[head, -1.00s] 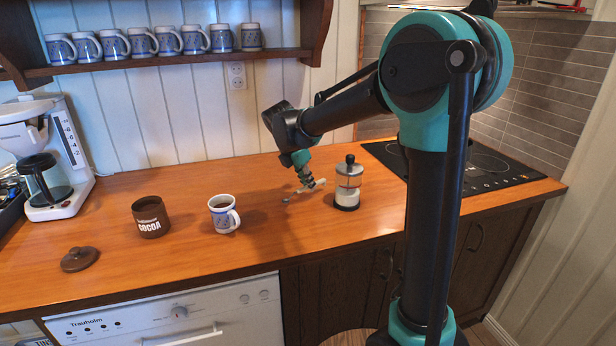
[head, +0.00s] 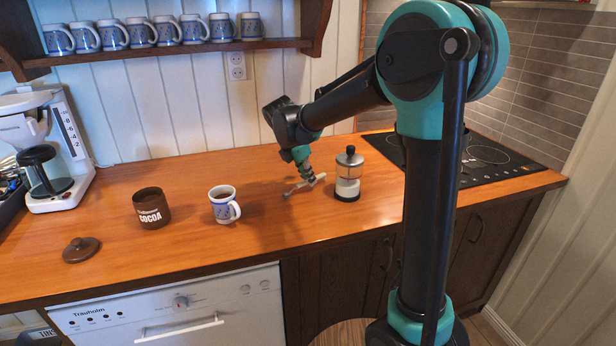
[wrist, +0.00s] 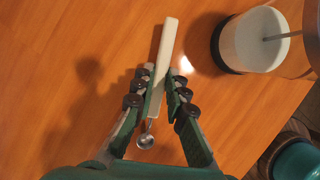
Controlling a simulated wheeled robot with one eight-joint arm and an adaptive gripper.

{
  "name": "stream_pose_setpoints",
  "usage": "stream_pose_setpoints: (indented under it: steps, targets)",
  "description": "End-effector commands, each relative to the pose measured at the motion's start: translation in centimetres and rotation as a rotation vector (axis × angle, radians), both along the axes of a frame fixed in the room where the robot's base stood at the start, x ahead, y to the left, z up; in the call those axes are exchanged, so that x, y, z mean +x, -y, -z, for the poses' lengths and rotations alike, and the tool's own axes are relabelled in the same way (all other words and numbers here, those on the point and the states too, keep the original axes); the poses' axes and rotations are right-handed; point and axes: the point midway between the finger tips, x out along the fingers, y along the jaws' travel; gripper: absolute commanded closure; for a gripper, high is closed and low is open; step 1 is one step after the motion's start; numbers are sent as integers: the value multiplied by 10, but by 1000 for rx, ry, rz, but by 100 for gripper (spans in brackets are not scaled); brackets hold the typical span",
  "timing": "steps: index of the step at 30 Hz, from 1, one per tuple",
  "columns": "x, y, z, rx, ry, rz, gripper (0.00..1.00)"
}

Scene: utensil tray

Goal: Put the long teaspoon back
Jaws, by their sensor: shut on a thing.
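The long teaspoon has a pale handle and a small metal bowl; it shows in the head view (head: 296,188) and in the wrist view (wrist: 167,45). My gripper (head: 308,177) is shut on its handle, with a finger on each side in the wrist view (wrist: 161,88). The spoon's bowl points left and toward the front in the head view, and toward my wrist in the wrist view. The spoon appears slightly above the wooden counter (head: 270,225). A dark tray (head: 12,208) is partly in view at the far left edge, beside the coffee maker.
A glass jar with a dark knob (head: 348,188) stands close to the right of my gripper. A blue-white mug (head: 223,212), a cocoa tin (head: 152,213) and its brown lid (head: 81,249) stand to the left. Mugs line the shelf above.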

Motion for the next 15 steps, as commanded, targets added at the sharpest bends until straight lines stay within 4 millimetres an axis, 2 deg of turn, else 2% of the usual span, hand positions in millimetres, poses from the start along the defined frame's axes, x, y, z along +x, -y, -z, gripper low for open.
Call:
stream_pose_setpoints:
  steps: [10,11,15]
  targets:
    - [0,0,6,0,0,0,100]
    - [0,0,6,0,0,0,84]
    - [0,0,6,0,0,0,66]
